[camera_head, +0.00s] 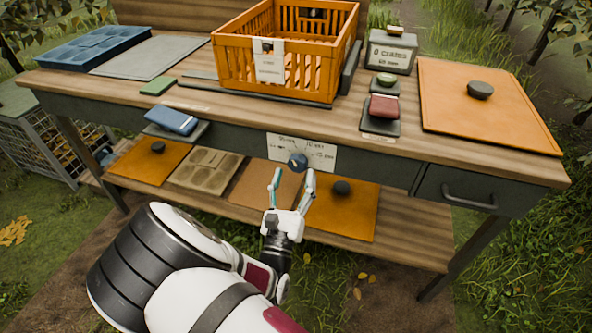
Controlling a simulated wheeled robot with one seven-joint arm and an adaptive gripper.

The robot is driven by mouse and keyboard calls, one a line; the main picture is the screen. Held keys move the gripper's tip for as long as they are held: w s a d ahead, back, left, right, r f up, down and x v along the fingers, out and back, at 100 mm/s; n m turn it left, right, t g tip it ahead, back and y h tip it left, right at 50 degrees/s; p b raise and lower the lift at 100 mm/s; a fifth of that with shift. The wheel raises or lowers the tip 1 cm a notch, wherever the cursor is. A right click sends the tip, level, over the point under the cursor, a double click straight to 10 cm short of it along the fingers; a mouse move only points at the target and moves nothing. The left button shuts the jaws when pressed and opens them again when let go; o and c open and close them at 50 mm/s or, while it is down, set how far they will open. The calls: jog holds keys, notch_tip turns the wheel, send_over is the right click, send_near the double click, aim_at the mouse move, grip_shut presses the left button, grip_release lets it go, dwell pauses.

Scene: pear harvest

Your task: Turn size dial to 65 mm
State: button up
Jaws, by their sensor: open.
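The size dial is a dark blue-grey knob (297,160) on a white label plate (318,152) on the front of the wooden bench (395,148). The plate carries small printed markings around the knob, too small to read surely. My gripper (292,180) is in front of and just below the knob, with its two fingers spread and pointing up toward it. The fingertips are close to the knob; I cannot tell whether they touch it. The knob's pointer direction cannot be made out.
An orange crate (226,72) stands on the bench. A grey box (391,55), a red block (384,107) and an orange panel with a knob (500,120) are to its right. A blue tray (68,55) is at left. A drawer (470,192) is right of the dial. Panels lie on the lower shelf (400,225).

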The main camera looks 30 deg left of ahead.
jog(key=shift+v, duration=2.4)
